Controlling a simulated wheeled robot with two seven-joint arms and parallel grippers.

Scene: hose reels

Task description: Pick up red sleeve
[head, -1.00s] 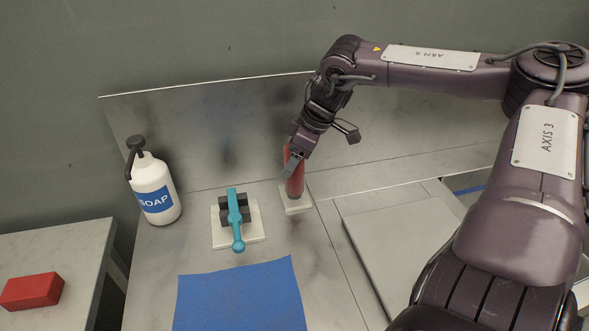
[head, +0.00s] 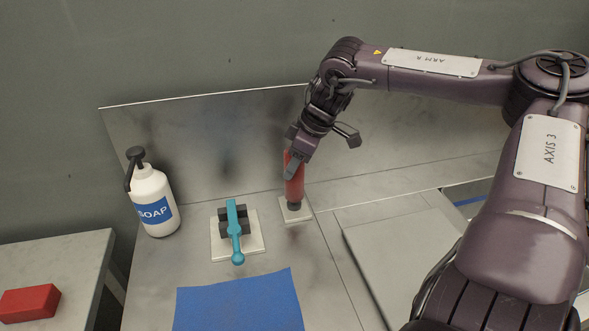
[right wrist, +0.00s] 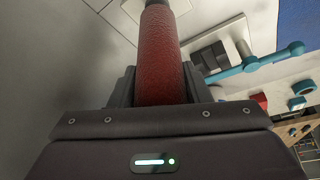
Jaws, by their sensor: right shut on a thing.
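The red sleeve (head: 294,180) is an upright red cylinder at the back of the bench. Its dark lower end is at a small white base plate (head: 295,213); I cannot tell whether it touches the plate. My right gripper (head: 293,165) is shut on the upper part of the sleeve from above. In the right wrist view the sleeve (right wrist: 160,60) rises between the jaws, with the white plate (right wrist: 165,5) beyond its far end. My left gripper is not in view.
A teal lever on a dark clamp (head: 234,225) stands left of the sleeve. A soap bottle (head: 154,202) is further left, and a blue mat (head: 238,302) lies in front. A red block (head: 29,302) sits on a side table. A back panel (head: 215,135) rises close behind.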

